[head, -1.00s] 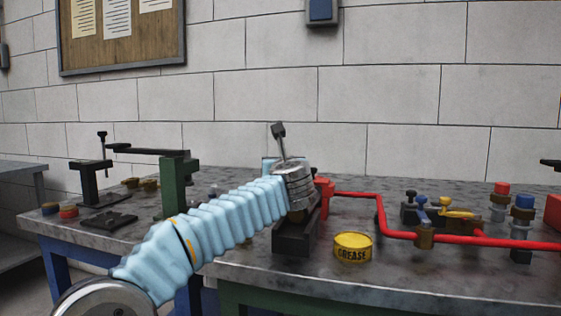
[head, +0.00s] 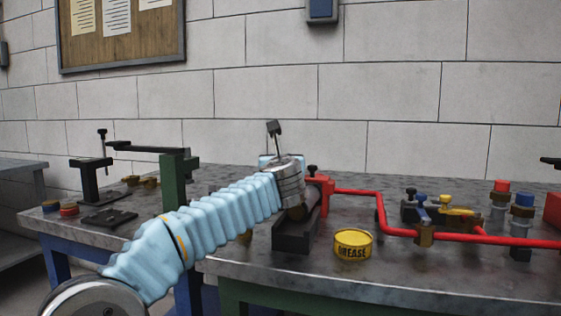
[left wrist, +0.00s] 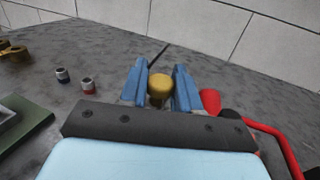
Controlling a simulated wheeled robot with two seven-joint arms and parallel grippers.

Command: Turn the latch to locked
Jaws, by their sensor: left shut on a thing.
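My left gripper (left wrist: 161,78) shows two blue fingers in the left wrist view, closed on the sides of a brass-coloured rounded piece (left wrist: 159,91). I cannot tell from its shape whether this is the latch or its handle. In the head view my left arm reaches to the dark pump block (head: 296,238) at the red pipe's left end. My wrist hides the fingers and most of the held piece there. No latch marking is readable. My right gripper is not in view.
A red pipe (head: 358,192) runs right from the block's red flange (head: 325,190). A yellow grease tin (head: 352,243) stands just in front. Blue and yellow valve handles (head: 458,212) are farther right. A green post with a black arm (head: 174,180) stands left.

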